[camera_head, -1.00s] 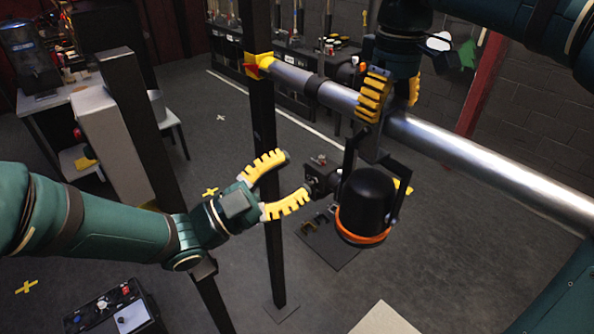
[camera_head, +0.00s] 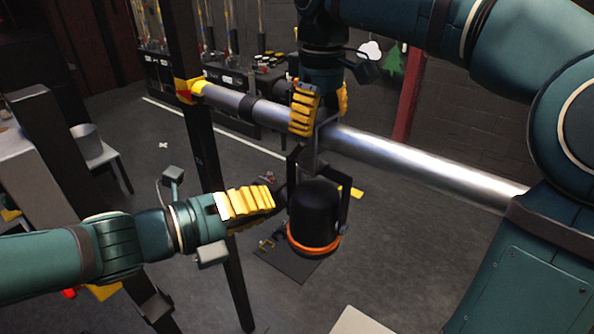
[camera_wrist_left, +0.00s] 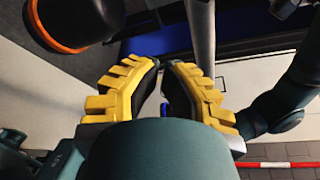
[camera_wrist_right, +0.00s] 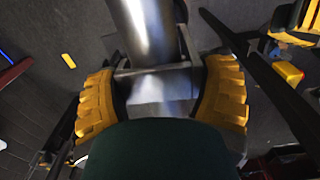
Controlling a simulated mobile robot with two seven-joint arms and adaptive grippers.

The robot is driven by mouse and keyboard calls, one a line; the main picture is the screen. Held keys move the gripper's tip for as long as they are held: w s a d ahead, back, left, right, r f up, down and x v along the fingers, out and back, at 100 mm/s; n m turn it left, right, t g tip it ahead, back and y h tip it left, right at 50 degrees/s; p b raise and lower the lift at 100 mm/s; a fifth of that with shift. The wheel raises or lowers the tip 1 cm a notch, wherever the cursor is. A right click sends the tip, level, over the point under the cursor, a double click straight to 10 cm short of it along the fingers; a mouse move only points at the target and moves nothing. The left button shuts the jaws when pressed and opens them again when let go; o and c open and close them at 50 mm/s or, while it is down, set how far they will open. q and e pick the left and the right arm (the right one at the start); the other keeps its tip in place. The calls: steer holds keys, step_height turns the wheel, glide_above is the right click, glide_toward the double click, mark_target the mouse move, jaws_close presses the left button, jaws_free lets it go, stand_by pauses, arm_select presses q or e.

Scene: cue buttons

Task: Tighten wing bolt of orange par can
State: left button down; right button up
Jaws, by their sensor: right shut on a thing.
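The black par can (camera_head: 314,212) with an orange rim (camera_head: 313,246) hangs by its yoke under the silver pipe (camera_head: 420,163); its edge also shows in the left wrist view (camera_wrist_left: 85,22). My right gripper (camera_head: 318,112) is shut on the clamp at the top of the yoke, at the pipe; the clamp (camera_wrist_right: 155,85) sits between its fingers in the right wrist view. My left gripper (camera_head: 270,198) is just left of the can. Its fingertips are close together with a narrow gap (camera_wrist_left: 164,68), and I see nothing clearly held. I cannot make out the wing bolt.
An upright dark post (camera_head: 205,160) carries the pipe's far end, behind my left gripper. A dark plate (camera_head: 285,262) lies on the floor below the can. Shelves (camera_head: 240,85) stand along the back wall.

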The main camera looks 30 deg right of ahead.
mark_target(305, 161)
arm_select(q)
steer(key=w+d, duration=0.3)
steer(key=d, duration=0.5)
steer(key=shift+w+d+r+m, duration=0.3)
steer(key=shift+d+m, duration=0.05)
steer(key=shift+m, duration=0.05)
steer(key=shift+w+a+r+m+y, duration=0.15)
steer(key=shift+w+m+y, duration=0.15)
steer(key=shift+w+m, duration=0.1)
steer(key=m, duration=0.1)
steer(key=w+m+t+y, duration=0.1)
steer(key=shift+a+r+m, duration=0.15)
steer(key=shift+r+m, duration=0.05)
steer(key=shift+m, duration=0.2)
